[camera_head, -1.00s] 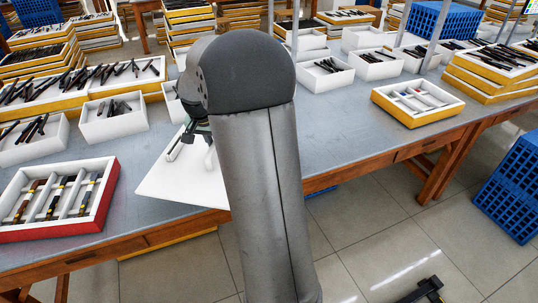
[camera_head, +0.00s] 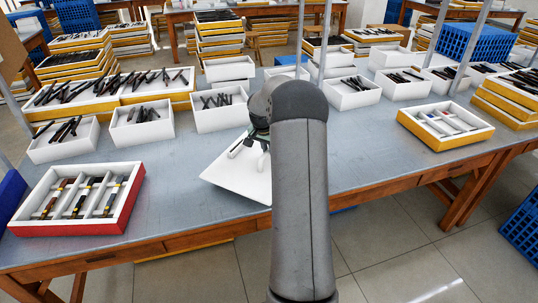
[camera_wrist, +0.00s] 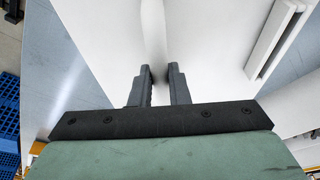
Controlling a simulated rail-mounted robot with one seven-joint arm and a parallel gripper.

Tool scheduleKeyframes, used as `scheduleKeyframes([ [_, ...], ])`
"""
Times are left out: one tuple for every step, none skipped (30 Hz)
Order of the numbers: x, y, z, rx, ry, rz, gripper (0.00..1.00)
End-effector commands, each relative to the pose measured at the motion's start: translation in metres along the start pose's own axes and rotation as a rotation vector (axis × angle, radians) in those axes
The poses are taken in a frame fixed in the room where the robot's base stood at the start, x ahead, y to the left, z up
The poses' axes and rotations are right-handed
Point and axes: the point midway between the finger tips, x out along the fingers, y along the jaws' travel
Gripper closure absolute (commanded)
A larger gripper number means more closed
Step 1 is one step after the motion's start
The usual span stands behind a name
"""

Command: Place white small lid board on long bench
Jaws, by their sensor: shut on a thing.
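The white small lid board (camera_head: 240,174) is a flat white panel with a raised white bar near one end. It shows at the middle of the long bench (camera_head: 350,140) in the head view, low over the grey top; I cannot tell whether it touches the bench. In the wrist view the board (camera_wrist: 215,30) fills much of the picture. My gripper (camera_wrist: 159,72) is shut on a raised white part of the board, with its two dark fingers close together. My arm hides the board's right part and most of the gripper in the head view.
A red-sided tray of eyeglass parts (camera_head: 125,219) stands left on the bench. White boxes (camera_head: 141,125) of dark frames line the back. A yellow tray (camera_head: 468,138) stands right. Metal posts (camera_head: 325,40) rise behind my arm. Bare bench lies between the red tray and the board.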

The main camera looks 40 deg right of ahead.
Motion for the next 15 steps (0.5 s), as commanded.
scheduleKeyframes([
  [0.002,-0.001,-0.002,0.001,0.001,-0.001,1.0],
  [0.004,-0.001,-0.003,0.001,0.001,-0.002,1.0],
  [0.007,-0.001,-0.004,0.002,0.0,-0.001,1.0],
  [0.011,-0.001,-0.004,0.001,-0.001,-0.001,1.0],
  [0.016,-0.001,-0.002,0.0,-0.002,0.001,1.0],
  [0.021,0.0,0.0,0.0,-0.002,0.001,1.0],
  [0.026,-0.001,0.001,-0.001,-0.001,0.0,1.0],
  [0.03,-0.001,0.003,-0.001,-0.002,0.0,1.0],
  [0.034,-0.001,0.004,-0.001,-0.002,0.0,1.0],
  [0.036,-0.001,0.004,0.0,0.0,0.0,1.0],
  [0.037,-0.001,0.004,0.0,0.001,-0.001,1.0],
  [0.037,-0.001,0.004,0.0,0.002,-0.002,1.0],
  [0.037,-0.001,0.004,0.0,0.002,-0.002,1.0],
  [0.037,-0.001,0.004,0.0,0.002,-0.002,1.0],
  [0.037,-0.001,0.004,0.0,0.002,-0.002,1.0],
])
